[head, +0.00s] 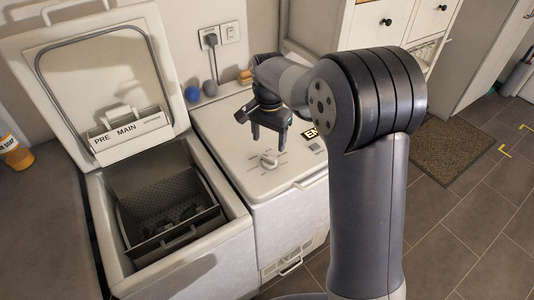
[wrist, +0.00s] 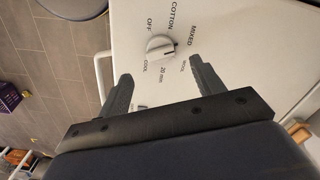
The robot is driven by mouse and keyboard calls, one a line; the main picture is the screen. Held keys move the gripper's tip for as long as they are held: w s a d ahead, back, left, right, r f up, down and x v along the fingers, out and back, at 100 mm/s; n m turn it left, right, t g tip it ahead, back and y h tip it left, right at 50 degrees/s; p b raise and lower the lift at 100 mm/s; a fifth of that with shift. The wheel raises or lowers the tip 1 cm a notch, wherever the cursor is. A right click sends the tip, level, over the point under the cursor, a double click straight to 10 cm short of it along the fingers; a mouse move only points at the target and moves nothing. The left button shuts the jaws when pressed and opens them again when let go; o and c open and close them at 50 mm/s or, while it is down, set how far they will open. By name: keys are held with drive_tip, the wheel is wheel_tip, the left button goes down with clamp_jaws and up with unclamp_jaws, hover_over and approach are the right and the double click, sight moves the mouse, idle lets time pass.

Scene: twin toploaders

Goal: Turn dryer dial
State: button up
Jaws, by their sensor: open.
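The dryer (head: 292,199) is the closed white machine on the right of the pair. Its round white dial (head: 269,160) sits on the top panel. In the wrist view the dial (wrist: 159,47) has a raised grip bar, with the words OFF, COTTON, MIXED, WOOL, 20 min and COOL around it. My gripper (head: 270,135) hangs fingers down above the panel, close to the dial. In the wrist view my gripper (wrist: 160,76) is open and empty, with the dial beyond and between its two fingertips, apart from them.
The left machine stands open, its lid (head: 95,75) raised and its drum (head: 170,205) showing. A blue ball (head: 192,93), a grey ball (head: 210,88) and a brush-like item (head: 245,77) lie at the dryer's back edge. A small display (head: 311,133) is beside my gripper.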

sight(269, 159)
wheel_tip(269, 159, down, 7)
drive_tip(key=shift+f, duration=0.1)
drive_tip(key=shift+c, duration=0.5)
drive_tip(key=c, duration=0.9)
